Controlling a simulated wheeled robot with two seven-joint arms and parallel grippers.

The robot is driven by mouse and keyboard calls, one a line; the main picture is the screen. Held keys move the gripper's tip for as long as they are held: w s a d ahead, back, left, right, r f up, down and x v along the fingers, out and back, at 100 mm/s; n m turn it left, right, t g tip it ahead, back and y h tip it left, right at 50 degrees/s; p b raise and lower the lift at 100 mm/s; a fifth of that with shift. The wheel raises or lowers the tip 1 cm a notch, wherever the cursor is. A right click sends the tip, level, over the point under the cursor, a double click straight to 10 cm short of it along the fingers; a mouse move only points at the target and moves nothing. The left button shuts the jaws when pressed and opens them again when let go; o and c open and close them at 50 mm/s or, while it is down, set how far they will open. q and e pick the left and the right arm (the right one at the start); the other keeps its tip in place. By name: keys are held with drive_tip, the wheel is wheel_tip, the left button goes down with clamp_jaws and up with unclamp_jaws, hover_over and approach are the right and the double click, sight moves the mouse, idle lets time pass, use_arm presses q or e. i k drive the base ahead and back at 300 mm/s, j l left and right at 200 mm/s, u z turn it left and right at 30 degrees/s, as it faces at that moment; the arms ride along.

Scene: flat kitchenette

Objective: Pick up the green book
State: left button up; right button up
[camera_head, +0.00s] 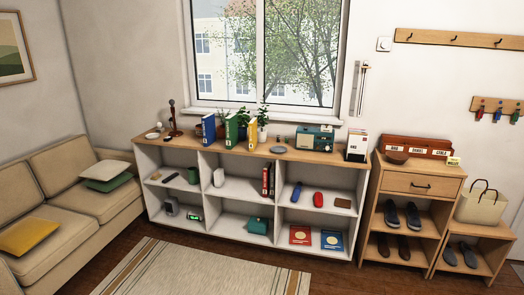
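A green book (231,131) stands upright on the wooden top of the low white shelf unit (285,146). It stands between a blue book (208,128) on its left and a yellow book (252,132) on its right, with small gaps visible. Its lower part meets the shelf top near the front edge. Neither of my grippers is in view.
Potted plants (262,114) stand behind the books. A teal radio (314,138) and a grey disc (278,150) are to their right. A beige sofa (60,190) is at left, a shoe cabinet (414,190) at right. A striped rug (205,270) covers open floor in front.

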sight(230, 121)
drive_tip(key=i, duration=1.75)
drive_tip(key=i+z, duration=0.1)
drive_tip(key=i, duration=0.6)
drive_tip(key=i+j+z, duration=0.1)
drive_tip(key=i, duration=0.55)
drive_tip(key=i+j+z, duration=0.1)
drive_tip(key=i, duration=0.55)
drive_tip(key=j, duration=0.1)
